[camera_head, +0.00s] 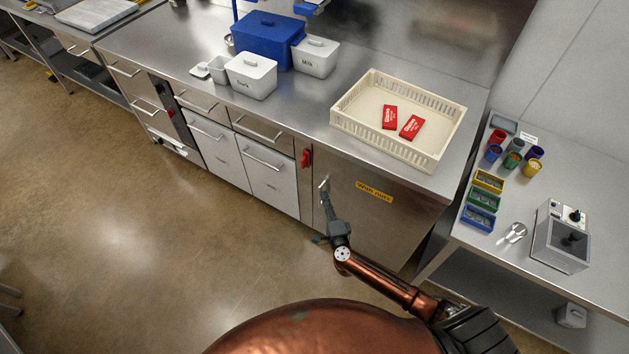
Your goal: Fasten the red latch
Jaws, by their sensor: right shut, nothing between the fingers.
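A red latch (306,158) is on the narrow strip at the left edge of the steel cabinet door (390,215), just under the counter. The door looks closed against the cabinet front. It carries a yellow label (374,191). My right gripper (324,186) is in front of the left part of this door, a little below and to the right of the latch and apart from it. Its fingers are shut and hold nothing. Whether the fingertips touch the door cannot be told. My left gripper is not in view.
A cream crate (452,150) with two red packets stands on the counter (300,105) above the door. White tubs and a blue box (267,40) stand further left. Drawers with bar handles (262,157) lie left of the latch. The floor (150,240) in front is clear.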

